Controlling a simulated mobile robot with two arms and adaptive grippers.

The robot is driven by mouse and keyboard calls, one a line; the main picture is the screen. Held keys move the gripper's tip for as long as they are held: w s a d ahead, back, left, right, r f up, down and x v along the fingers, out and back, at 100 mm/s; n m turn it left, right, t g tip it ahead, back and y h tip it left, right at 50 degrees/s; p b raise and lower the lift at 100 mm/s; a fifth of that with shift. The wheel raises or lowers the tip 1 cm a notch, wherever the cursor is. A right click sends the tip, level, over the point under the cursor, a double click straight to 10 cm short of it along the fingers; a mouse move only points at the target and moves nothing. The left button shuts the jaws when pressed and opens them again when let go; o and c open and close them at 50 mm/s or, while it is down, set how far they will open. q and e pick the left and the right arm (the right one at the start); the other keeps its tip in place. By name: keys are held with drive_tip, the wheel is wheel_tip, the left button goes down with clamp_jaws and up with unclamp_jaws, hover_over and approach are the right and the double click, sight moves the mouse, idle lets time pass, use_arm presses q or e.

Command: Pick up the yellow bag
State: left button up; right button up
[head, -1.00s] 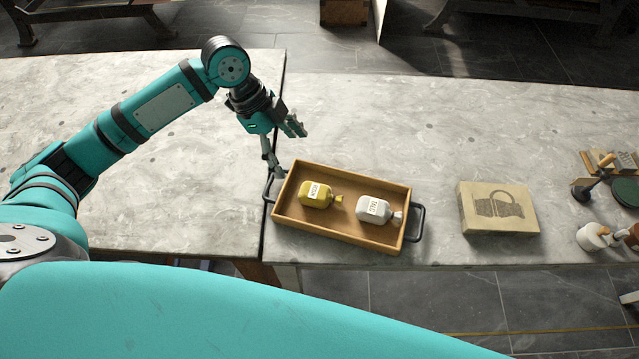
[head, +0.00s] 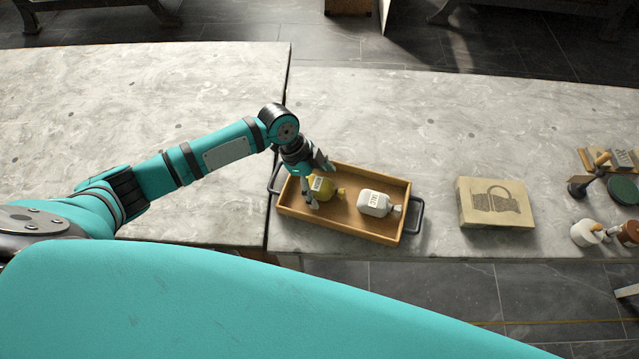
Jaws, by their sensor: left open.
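The yellow bag (head: 326,192) is small, with a pale label and a tied neck pointing right. It lies in the left half of a wooden tray (head: 361,234) with dark handles. My left gripper (head: 320,187) is open and over the left part of the tray, with its fingers at the yellow bag and partly covering it. I cannot tell whether the fingers touch it. A white bag (head: 374,203) with a label lies in the right half of the tray. My right gripper is out of view.
The tray stands on a grey stone table (head: 400,120) near its front edge. A flat tan block with a jug picture (head: 495,202) lies to the right. Bottles (head: 587,232) and small tools crowd the far right. The table behind the tray is clear.

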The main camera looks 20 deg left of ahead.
sight(322, 188)
use_arm(q)
drive_tip(key=shift+d+f, duration=0.1)
drive_tip(key=shift+f, duration=0.15)
drive_tip(key=c, duration=1.3)
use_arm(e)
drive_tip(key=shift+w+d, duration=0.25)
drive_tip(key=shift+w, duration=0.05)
use_arm(q)
drive_tip(key=shift+r, duration=0.15)
